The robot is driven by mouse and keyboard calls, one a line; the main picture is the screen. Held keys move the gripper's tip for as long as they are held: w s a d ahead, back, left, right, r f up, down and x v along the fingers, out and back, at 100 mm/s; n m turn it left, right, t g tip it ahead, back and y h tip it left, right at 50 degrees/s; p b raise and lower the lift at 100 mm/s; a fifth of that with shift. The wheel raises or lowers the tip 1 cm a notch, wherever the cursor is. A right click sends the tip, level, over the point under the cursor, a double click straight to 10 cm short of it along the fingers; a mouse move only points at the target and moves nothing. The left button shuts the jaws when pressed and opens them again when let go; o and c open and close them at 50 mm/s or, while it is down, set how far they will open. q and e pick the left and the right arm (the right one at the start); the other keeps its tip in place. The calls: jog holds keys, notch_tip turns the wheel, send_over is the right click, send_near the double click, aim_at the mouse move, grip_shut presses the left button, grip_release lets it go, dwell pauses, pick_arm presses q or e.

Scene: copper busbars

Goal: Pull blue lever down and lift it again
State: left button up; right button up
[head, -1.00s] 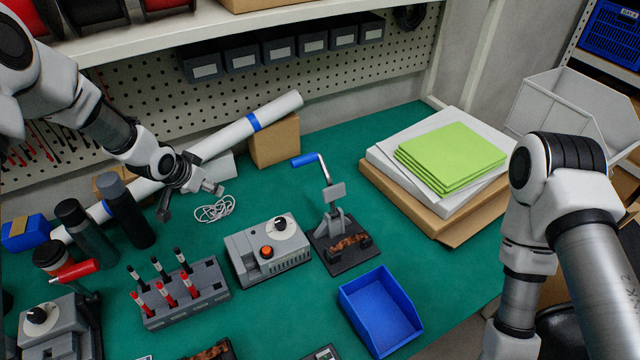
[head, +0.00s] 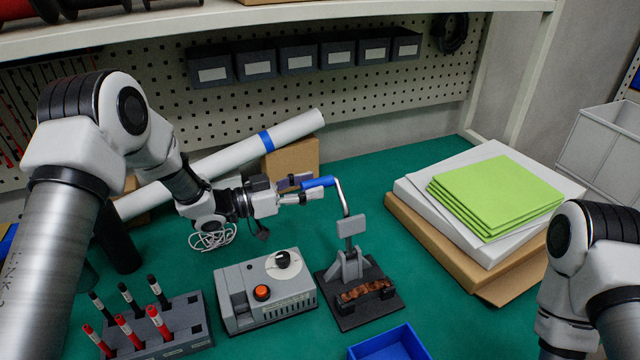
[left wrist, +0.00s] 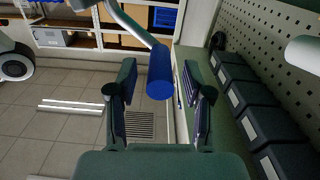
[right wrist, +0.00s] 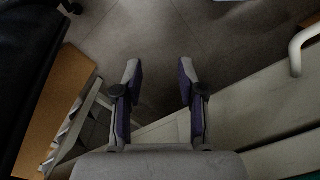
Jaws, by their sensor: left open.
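The blue lever grip (head: 318,182) sits on a bent metal rod, raised above the black-based press (head: 358,300) on the green table. A copper piece (head: 366,290) lies on the press base. My left gripper (head: 300,189) is open at the blue grip's left end. In the left wrist view the blue grip (left wrist: 160,74) shows between the two spread fingers (left wrist: 160,105), which stand apart from it on both sides. My right gripper (right wrist: 158,85) is open and empty over the floor in the right wrist view. It is out of the head view.
A grey box with an orange button (head: 265,290) stands left of the press, with a pen rack (head: 180,330) beyond it. A blue bin (head: 390,345) is in front. Green sheets on boxes (head: 495,190) lie to the right. A white tube (head: 225,160) lies behind.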

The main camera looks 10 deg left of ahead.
pick_arm(q)
jog(key=shift+x, duration=0.95)
jog(key=shift+w+d, duration=0.25)
jog(key=shift+d, duration=0.1)
grip_shut()
